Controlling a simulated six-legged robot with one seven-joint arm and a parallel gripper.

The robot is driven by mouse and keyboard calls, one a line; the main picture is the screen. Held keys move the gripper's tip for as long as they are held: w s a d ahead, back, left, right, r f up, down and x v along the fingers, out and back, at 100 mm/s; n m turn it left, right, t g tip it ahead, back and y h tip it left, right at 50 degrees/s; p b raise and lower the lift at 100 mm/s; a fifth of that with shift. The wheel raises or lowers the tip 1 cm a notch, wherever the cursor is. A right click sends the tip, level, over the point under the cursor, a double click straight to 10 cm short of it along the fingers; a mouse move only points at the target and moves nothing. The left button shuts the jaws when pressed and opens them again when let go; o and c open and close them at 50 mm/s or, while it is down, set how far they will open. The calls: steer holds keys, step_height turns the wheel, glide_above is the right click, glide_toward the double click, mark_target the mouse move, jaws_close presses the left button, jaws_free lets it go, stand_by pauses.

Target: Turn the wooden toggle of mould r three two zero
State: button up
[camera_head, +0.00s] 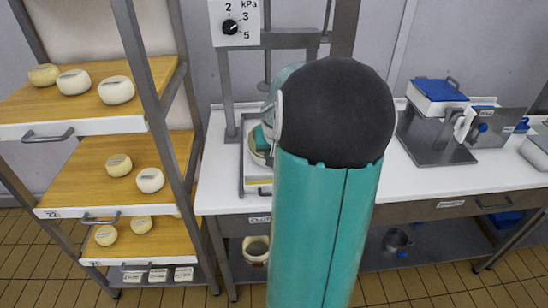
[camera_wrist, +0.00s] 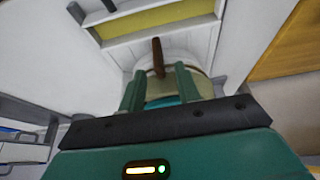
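In the wrist view a brown wooden toggle (camera_wrist: 158,57) stands up from a pale round mould (camera_wrist: 205,86). The two teal fingers of my gripper (camera_wrist: 160,86) are apart, one on each side of the toggle's lower end, with gaps beside it. I cannot tell whether either finger touches the mould. The fingers hide part of the mould, and no number can be read on it. In the head view my arm covers most of this spot; only a piece of the teal gripper (camera_head: 263,139) shows left of the arm, over a round rim.
The mould's spot is on a white bench (camera_head: 222,180) under a metal frame with a kPa dial (camera_head: 230,27). A shelf rack with round cheeses (camera_head: 117,90) stands on the left. A blue-lidded box (camera_head: 440,92) and a metal plate device (camera_head: 434,137) stand on the right.

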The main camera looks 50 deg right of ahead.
steer(key=shift+x, duration=1.3)
jaws_close()
